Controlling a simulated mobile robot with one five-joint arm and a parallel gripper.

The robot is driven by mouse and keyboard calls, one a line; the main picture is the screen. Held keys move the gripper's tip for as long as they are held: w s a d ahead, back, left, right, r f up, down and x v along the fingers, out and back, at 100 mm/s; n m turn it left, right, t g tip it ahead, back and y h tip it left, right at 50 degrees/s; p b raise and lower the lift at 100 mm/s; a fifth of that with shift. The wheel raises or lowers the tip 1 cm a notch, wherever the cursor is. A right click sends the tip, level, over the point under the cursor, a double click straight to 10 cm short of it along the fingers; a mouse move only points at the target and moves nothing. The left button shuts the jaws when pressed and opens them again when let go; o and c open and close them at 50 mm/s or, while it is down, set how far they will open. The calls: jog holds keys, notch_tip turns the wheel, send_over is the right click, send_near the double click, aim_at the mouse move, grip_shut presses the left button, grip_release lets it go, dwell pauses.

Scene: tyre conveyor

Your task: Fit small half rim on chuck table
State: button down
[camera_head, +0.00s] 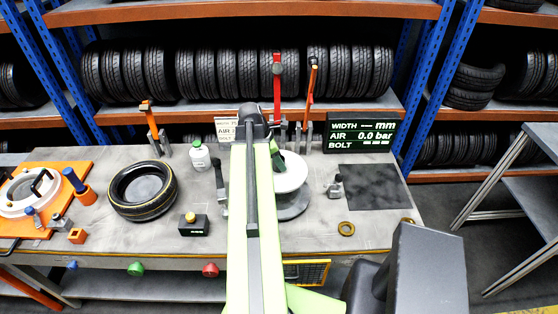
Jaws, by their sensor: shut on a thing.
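The small half rim (291,171) is a white disc just right of my raised arm, in the middle of the bench. My gripper (278,160) is shut on it at its left edge; my arm hides most of the fingers. The chuck table (293,209) is a grey round base directly below the half rim. The half rim looks level and overlaps the back of the chuck table in the picture. I cannot tell whether they touch, and the left side of both is hidden by my arm.
A tyre (142,191) lies on the bench (130,238) at left, beside an orange board (75,184) bearing a white ring (22,208). A white bottle (200,156) and a black button box (193,224) stand left of my arm. A dark mat (375,187) and a display (362,132) are at right.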

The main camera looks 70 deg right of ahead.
aim_at(279, 170)
jog(key=shift+f+b, duration=2.35)
jog(key=shift+f, duration=0.05)
jog(key=c, duration=0.7)
grip_release()
jog(key=shift+c, duration=0.2)
jog(key=p+v, duration=1.6)
jog(key=v, duration=0.1)
jog(key=shift+r, duration=0.2)
jog(key=shift+w+a, duration=0.1)
